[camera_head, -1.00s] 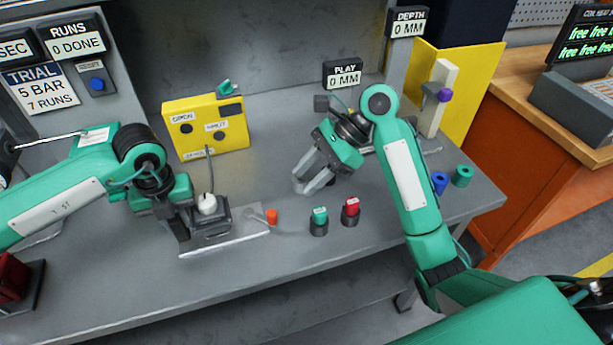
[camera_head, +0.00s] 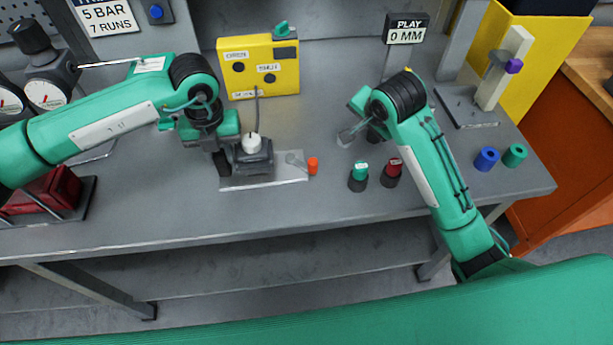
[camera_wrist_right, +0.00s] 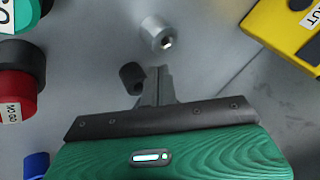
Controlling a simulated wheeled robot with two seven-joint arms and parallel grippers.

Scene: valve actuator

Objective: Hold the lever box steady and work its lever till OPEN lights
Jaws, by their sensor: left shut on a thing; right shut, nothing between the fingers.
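The lever box (camera_head: 254,160) is a dark grey block with a white dome on top. It sits on a pale plate on the bench, and its lever (camera_head: 296,160) points right, ending in an orange-red knob (camera_head: 313,166). My left gripper (camera_head: 228,158) is shut on the box from its left side. My right gripper (camera_head: 347,136) is shut and empty, to the right of the knob and above it in the head view; its closed fingers also show in the right wrist view (camera_wrist_right: 158,74). The yellow lamp box (camera_head: 262,84) has dark OPEN (camera_head: 238,67) and SHUT (camera_head: 270,78) lamps.
A green-topped button (camera_head: 358,176) and a red-topped button (camera_head: 392,172) stand right of the knob. The bench in front is clear.

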